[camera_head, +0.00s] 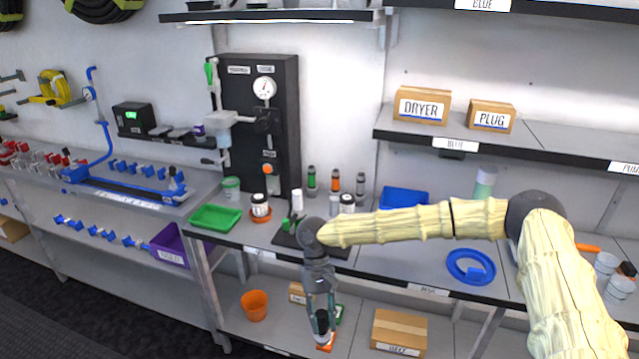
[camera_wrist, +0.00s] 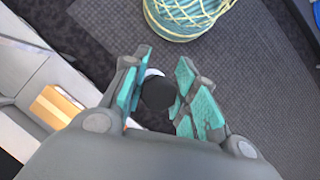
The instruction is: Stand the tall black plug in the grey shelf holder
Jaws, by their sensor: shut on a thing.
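My gripper (camera_head: 323,335) hangs low in front of the workbench, pointing down, beside the lower shelf. In the wrist view my gripper (camera_wrist: 164,68) has its teal-padded fingers on both sides of a dark round-ended object, which I take as the tall black plug (camera_wrist: 158,93). A pale edge shows beside it. In the head view the plug (camera_head: 322,322) is a small dark shape between the fingers; its full length and lower end are hard to make out. I cannot tell for sure which thing is the grey shelf holder.
An orange pot (camera_head: 254,305) and cardboard boxes (camera_head: 399,331) sit on the lower shelf. A green tray (camera_head: 215,218), a blue round dish (camera_head: 471,266) and several bottles stand on the bench. A teal-and-yellow rounded object (camera_wrist: 185,15) lies on the floor beyond the fingers.

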